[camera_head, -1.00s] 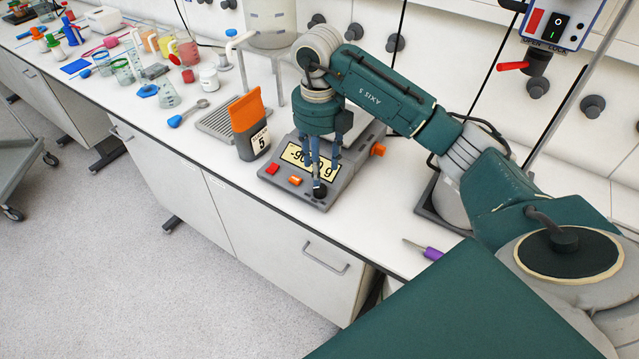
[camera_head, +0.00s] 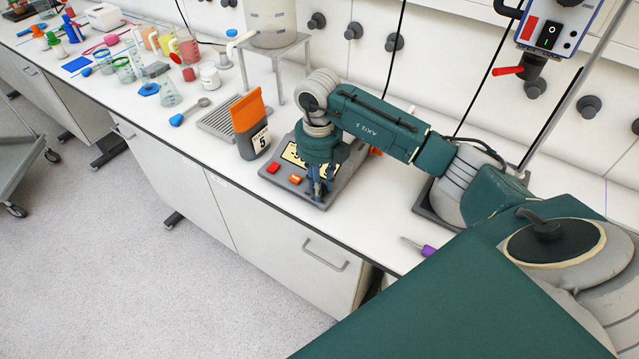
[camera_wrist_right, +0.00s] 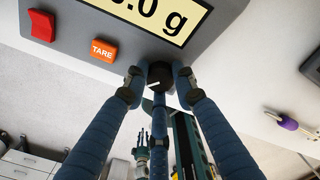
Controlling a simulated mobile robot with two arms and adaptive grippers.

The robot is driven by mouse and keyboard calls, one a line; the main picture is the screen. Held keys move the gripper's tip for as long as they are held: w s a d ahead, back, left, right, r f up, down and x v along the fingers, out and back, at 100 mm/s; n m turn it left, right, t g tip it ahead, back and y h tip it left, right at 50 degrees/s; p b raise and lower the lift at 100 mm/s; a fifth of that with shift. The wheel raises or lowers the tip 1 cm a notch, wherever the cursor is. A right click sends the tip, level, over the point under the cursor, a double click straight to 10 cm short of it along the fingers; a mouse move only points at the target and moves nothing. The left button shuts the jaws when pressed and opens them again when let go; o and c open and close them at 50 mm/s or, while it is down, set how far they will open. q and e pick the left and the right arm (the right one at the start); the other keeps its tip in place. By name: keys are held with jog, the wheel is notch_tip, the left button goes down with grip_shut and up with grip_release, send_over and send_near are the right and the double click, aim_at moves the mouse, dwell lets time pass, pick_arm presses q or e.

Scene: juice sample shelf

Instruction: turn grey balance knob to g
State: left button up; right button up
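The balance (camera_head: 340,188) is a grey box on the bench with a display, a red button and an orange TARE button (camera_wrist_right: 104,50). Its knob (camera_wrist_right: 160,74) looks dark grey to black, with a short white mark, and sits on the front panel below the display. The display (camera_wrist_right: 160,14) ends in "0.0 g" in the right wrist view; its left part is cut off. My right gripper (camera_head: 319,190) is at the knob, its blue fingers on either side and one below. Whether they press on it I cannot tell.
An orange-topped pouch marked 5 (camera_head: 249,125) stands just left of the balance. A drip grille (camera_head: 222,120) lies behind it. A purple-handled tool (camera_head: 428,250) lies to the right near the bench edge. Beakers and cups crowd the far left.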

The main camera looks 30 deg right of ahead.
grip_shut()
jog(key=n+b, duration=0.3)
jog(key=shift+f+b, duration=0.2)
jog(key=shift+b, duration=0.15)
jog(key=n+b, duration=0.4)
jog(key=n, duration=0.1)
jog(key=shift+n, duration=0.4)
jog(key=n+b, duration=0.3)
jog(key=n, duration=0.1)
jog(key=shift+r, duration=0.1)
jog(key=shift+r+n+b, duration=0.15)
jog(key=shift+n+b, duration=0.9)
jog(key=shift+n, duration=1.45)
jog(key=o, duration=1.1)
grip_release()
